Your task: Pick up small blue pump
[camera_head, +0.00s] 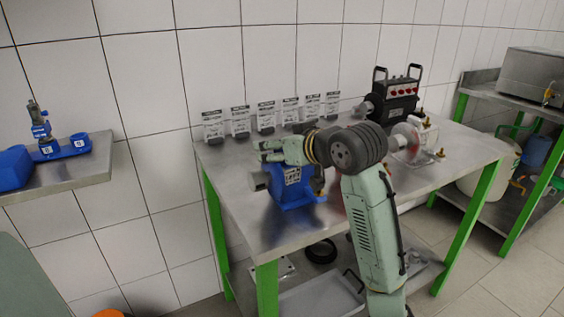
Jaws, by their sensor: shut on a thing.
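The small blue pump (294,192) is at the left front part of the steel table, with a blue body and a grey round end on its left. My gripper (270,152) is at the top of this pump, shut on it. The fingers are small in view and partly hidden by my wrist, so the exact contact is hard to see. The pump looks upright; I cannot tell whether its base touches the table (240,205).
A black device with red sockets (398,95) and a pump with a clear disc (410,138) stand on the table's right half. Several label cards (240,120) line the back edge. A left shelf (75,168) holds other blue parts. A steel box (530,77) stands far right.

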